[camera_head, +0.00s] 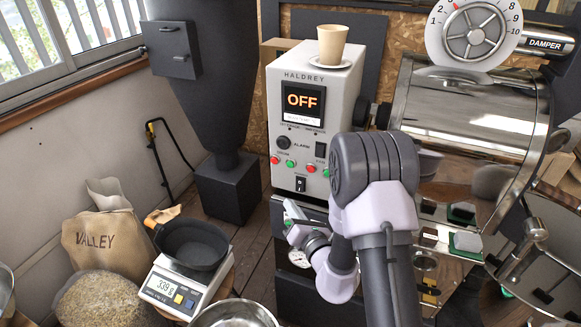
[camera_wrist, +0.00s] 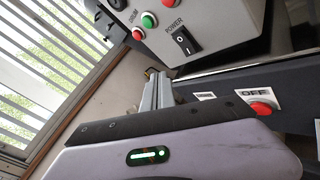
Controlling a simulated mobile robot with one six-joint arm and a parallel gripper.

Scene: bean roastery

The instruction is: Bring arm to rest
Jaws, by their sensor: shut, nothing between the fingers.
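My gripper (camera_head: 290,208) is in front of the lower left of the white Haldrey control box (camera_head: 308,110), below its black power switch (camera_head: 300,184). My arm reaches up from the bottom of the head view and bends down to the left toward the box. In the wrist view the grey fingers of my gripper (camera_wrist: 157,92) are together with nothing between them. They are below and left of the power switch (camera_wrist: 183,39). From these views I cannot tell whether the fingers touch the box or its stand.
A cup (camera_head: 332,44) stands on a saucer on the box, whose display reads OFF. The shiny roaster drum (camera_head: 470,110) is close on the right. A scale (camera_head: 180,288) bearing a black pan (camera_head: 190,245) is at lower left, near a sack (camera_head: 108,240) and a metal bowl (camera_head: 235,316).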

